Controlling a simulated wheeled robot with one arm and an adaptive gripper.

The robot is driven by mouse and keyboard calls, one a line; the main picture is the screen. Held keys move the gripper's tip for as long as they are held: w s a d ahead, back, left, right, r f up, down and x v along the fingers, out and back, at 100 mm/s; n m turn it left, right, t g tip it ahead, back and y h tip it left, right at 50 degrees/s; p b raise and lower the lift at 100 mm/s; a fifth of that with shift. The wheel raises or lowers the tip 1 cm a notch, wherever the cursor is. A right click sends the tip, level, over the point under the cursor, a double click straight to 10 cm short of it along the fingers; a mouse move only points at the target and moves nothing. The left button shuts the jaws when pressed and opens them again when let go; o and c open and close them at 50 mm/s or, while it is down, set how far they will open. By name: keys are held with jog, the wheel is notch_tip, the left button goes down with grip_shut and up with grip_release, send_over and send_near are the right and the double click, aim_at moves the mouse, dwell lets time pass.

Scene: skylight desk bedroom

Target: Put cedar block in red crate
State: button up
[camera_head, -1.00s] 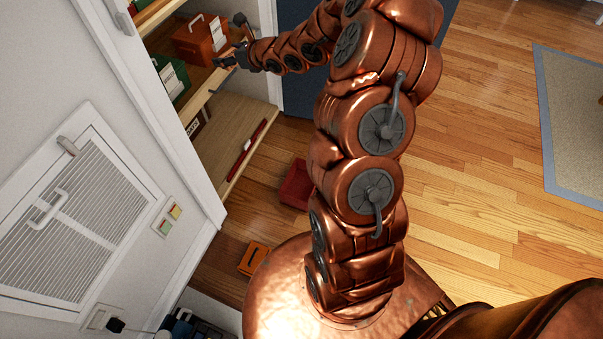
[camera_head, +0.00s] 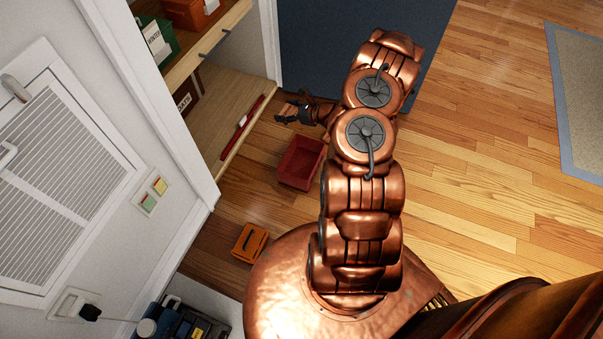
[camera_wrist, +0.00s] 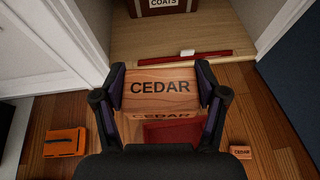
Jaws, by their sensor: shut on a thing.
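In the wrist view my gripper (camera_wrist: 161,82) is shut on a pale wooden cedar block (camera_wrist: 160,88), its fingers on the block's left and right sides. The block reads CEDAR on two faces. The red crate (camera_wrist: 170,133) shows below and behind the block, partly hidden by it. In the head view the red crate (camera_head: 301,164) is on the wood floor in front of the closet, and my gripper (camera_head: 288,112) is just above it in the picture, small and dark. A second, smaller-looking block marked CEDAR (camera_wrist: 240,152) lies on the floor right of the crate in the wrist view.
An orange case (camera_head: 250,243) lies on the floor; it also shows in the wrist view (camera_wrist: 65,142). The closet's low shelf (camera_head: 222,105) bears a red bar (camera_head: 242,127) and a COATS box (camera_wrist: 160,6). Open floor (camera_head: 480,180) lies to the right.

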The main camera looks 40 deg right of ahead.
jog(key=s+a+f+n+y+b, duration=0.1)
jog(key=s+f+b, duration=0.4)
jog(key=s+f, duration=0.65)
jog(key=s+a+f+b, duration=0.2)
jog(key=s+f+b, duration=0.4)
jog(key=f, duration=1)
jog(key=w+d+f+b, duration=0.2)
jog(key=w, duration=0.5)
jog(key=w+d+f+b, duration=0.2)
jog(key=w, duration=0.5)
jog(key=shift+w+f+g+b, duration=0.15)
jog(key=shift+f+g+b, duration=0.15)
jog(key=shift+f+b, duration=0.1)
jog(key=shift+f, duration=0.25)
jog(key=shift+d+f, duration=0.1)
jog(key=shift+f, duration=0.1)
